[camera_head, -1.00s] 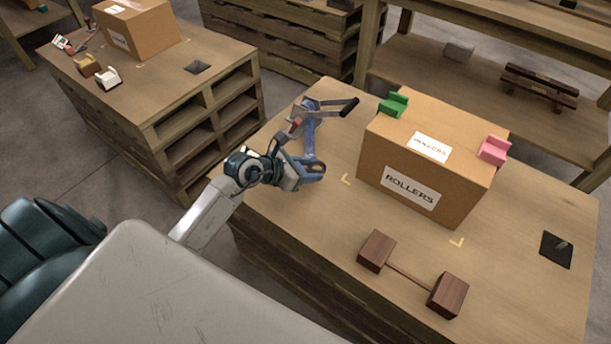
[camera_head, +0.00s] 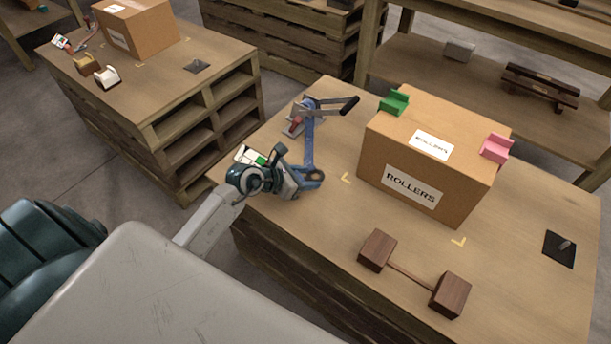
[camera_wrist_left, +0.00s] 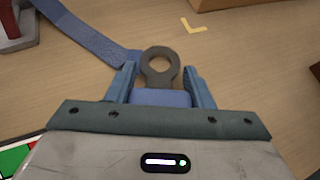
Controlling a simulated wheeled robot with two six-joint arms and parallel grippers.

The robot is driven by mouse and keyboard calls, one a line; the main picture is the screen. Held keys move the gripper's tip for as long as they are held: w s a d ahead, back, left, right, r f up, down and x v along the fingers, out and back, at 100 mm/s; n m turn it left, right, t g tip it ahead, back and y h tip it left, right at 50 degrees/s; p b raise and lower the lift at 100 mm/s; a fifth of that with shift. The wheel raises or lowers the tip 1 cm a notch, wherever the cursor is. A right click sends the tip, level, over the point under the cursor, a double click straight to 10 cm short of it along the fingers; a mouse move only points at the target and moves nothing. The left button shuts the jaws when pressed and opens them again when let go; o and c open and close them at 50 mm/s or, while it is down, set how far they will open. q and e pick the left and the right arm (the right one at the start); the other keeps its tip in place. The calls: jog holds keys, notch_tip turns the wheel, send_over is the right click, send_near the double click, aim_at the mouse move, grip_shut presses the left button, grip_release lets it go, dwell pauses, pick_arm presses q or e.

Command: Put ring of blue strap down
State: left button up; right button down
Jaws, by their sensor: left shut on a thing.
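A blue strap (camera_head: 308,143) runs along the left side of the table, from a metal lever buckle (camera_head: 328,106) towards my left gripper. Its end carries a grey ring (camera_wrist_left: 160,66), which shows in the left wrist view just beyond the fingertips. My left gripper (camera_head: 313,178) is shut on the strap's blue end piece (camera_wrist_left: 160,97), just behind the ring, low over the table. I cannot tell whether the ring touches the wood. My right gripper is not in view.
A cardboard ROLLERS box (camera_head: 411,189) stands right of the strap, with a green block (camera_head: 394,102) and a pink block (camera_head: 497,148) on its edges. A green-and-white card (camera_head: 254,156) lies beside my left wrist.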

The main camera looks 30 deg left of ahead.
pick_arm(q)
jog(key=o, duration=1.1)
jog(key=shift+f, duration=0.15)
jog(key=shift+c, duration=0.2)
